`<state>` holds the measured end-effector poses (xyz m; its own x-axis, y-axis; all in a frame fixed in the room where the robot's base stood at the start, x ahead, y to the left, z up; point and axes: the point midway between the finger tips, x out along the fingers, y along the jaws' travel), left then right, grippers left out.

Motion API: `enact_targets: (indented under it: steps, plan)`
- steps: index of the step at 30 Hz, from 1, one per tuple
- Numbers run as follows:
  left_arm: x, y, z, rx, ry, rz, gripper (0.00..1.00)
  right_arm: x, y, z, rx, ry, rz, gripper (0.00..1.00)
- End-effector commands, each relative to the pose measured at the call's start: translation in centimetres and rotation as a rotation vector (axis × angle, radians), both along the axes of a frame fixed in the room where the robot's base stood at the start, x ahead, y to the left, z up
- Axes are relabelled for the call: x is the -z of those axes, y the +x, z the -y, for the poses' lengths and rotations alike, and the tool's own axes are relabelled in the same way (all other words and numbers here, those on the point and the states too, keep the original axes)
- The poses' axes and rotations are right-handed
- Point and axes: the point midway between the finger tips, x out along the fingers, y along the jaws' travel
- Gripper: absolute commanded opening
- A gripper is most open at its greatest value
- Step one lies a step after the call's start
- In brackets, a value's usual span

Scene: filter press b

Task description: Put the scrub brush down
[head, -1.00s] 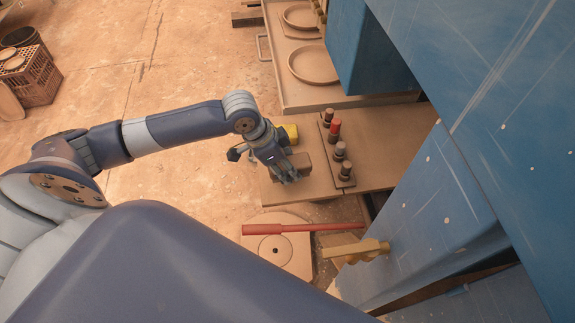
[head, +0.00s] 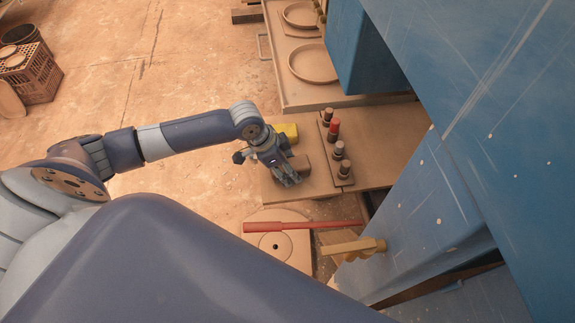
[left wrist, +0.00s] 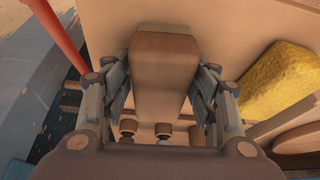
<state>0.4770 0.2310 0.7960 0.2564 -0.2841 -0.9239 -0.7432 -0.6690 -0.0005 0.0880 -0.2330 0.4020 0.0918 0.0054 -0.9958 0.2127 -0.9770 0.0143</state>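The scrub brush shows as a brown block (head: 301,163) on the tan bench (head: 372,180). In the left wrist view the brown block (left wrist: 165,70) lies between the two fingers of my left gripper (left wrist: 163,75), with narrow gaps on both sides. My left gripper (head: 288,178) is open around the block and hides part of it in the head view. The block appears to rest on the bench, though its underside is hidden. My right gripper is in neither view.
A yellow block (head: 288,131) lies just behind my left gripper. A rack of dark and red-topped knobs (head: 337,150) stands to the right. A red bar (head: 300,226) lies in front of the bench. Blue machine panels (head: 420,225) close off the right side.

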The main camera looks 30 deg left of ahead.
Motion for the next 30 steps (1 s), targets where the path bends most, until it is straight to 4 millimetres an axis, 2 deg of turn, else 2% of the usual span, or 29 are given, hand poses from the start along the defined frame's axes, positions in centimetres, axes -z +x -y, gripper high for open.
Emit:
enact_targets:
  steps: [10,16,24,30]
  plan:
    - [0.0,0.0,0.0,0.000,0.000,0.000,0.63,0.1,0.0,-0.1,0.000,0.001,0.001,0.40]
    - [0.3,0.0,0.0,-0.001,0.000,0.002,0.63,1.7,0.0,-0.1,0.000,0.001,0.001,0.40]
    - [-5.8,-1.3,-1.4,0.000,0.002,0.004,0.63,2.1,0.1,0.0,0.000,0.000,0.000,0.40]
    - [-9.0,-2.2,-2.3,-0.002,0.000,0.002,0.63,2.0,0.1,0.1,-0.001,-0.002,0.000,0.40]
